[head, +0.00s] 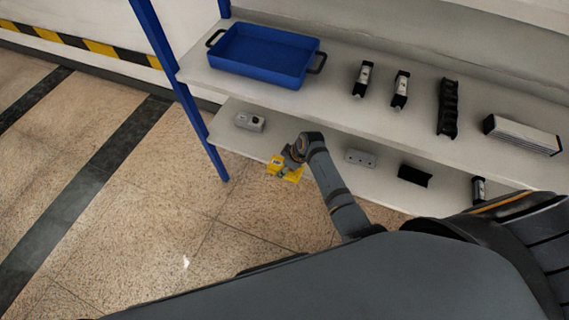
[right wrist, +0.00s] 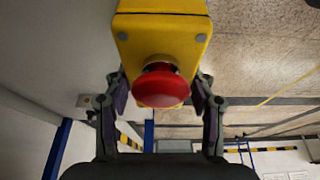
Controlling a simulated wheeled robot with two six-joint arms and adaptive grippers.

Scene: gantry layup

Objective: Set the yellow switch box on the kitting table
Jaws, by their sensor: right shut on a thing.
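The yellow switch box (head: 285,172) is held by my right gripper (head: 292,158), near the front edge of the lower shelf in the head view. In the right wrist view the switch box (right wrist: 188,32) shows its yellow face and a red mushroom button. My right gripper (right wrist: 160,92) has a finger on each side of it and is shut on it. From the head view I cannot tell the exact gap between box and shelf edge. My left gripper is not in view. I see no table that I can clearly call the kitting table.
A shelf rack with blue posts (head: 172,80) stands ahead. Its upper shelf holds a blue tray (head: 262,52) and several dark and silver parts. Its lower shelf holds a grey box (head: 249,121), a grey plate (head: 360,158) and a black part (head: 414,175). Open floor lies left.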

